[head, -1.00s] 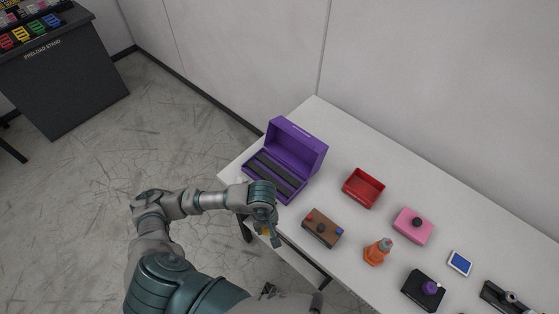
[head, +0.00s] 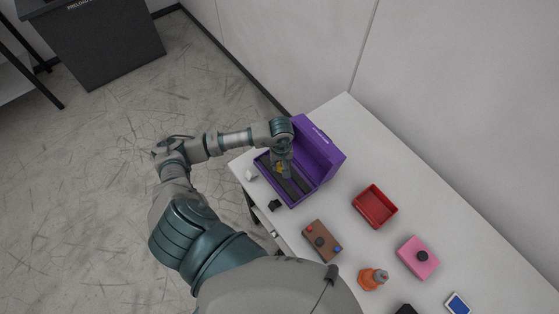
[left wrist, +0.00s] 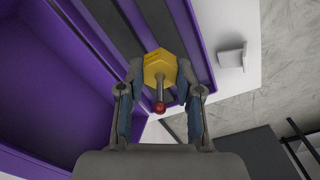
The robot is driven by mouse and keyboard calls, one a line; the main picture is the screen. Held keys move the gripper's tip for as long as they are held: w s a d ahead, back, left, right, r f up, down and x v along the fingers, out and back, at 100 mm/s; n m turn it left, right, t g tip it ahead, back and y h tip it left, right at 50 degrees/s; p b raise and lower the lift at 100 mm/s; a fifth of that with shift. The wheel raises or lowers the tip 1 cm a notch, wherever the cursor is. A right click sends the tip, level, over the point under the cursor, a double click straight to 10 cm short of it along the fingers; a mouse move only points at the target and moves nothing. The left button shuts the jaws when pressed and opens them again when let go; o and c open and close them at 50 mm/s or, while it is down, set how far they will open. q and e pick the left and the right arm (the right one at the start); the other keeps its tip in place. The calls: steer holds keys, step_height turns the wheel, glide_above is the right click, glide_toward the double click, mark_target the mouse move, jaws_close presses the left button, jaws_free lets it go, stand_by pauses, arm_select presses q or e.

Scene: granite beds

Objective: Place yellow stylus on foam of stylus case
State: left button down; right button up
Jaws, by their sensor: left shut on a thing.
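The yellow stylus (left wrist: 159,68) has a hexagonal yellow body and a thin grey rod with a red ball tip. My left gripper (left wrist: 160,82) is shut on it. In the head view the left gripper (head: 281,170) is over the open purple stylus case (head: 327,160), and only a bit of yellow shows there. The case's dark foam strips (head: 301,183) lie in its base, partly hidden by the gripper. In the left wrist view the stylus is over the foam (left wrist: 112,30); I cannot tell whether it touches. My right gripper is not in view.
A small white bracket (head: 251,174) and a black piece (head: 274,205) lie by the case on the white table. A brown button box (head: 321,241), a red tray (head: 374,206), an orange item (head: 371,279) and a pink box (head: 417,258) stand to the right.

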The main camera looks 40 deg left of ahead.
mark_target(281, 164)
arm_select(q)
steer(key=shift+w+a, duration=0.55)
steer(key=shift+w, duration=0.25)
steer(key=shift+d+f, duration=0.1)
steer(key=f+p, duration=0.1)
steer(key=f, duration=0.2)
steer(key=shift+d, duration=0.2)
steer(key=shift+f, duration=0.1)
steer(key=shift+a+f, duration=0.1)
steer(key=shift+a, duration=0.2)
steer(key=c, duration=1.1)
jaws_free()
steer(key=shift+a, duration=0.15)
steer(key=o, duration=0.3)
steer(key=shift+f, duration=0.1)
steer(key=shift+o, duration=0.2)
steer(key=shift+d+r, duration=0.25)
step_height(281, 164, up, 12)
steer(key=b, duration=0.2)
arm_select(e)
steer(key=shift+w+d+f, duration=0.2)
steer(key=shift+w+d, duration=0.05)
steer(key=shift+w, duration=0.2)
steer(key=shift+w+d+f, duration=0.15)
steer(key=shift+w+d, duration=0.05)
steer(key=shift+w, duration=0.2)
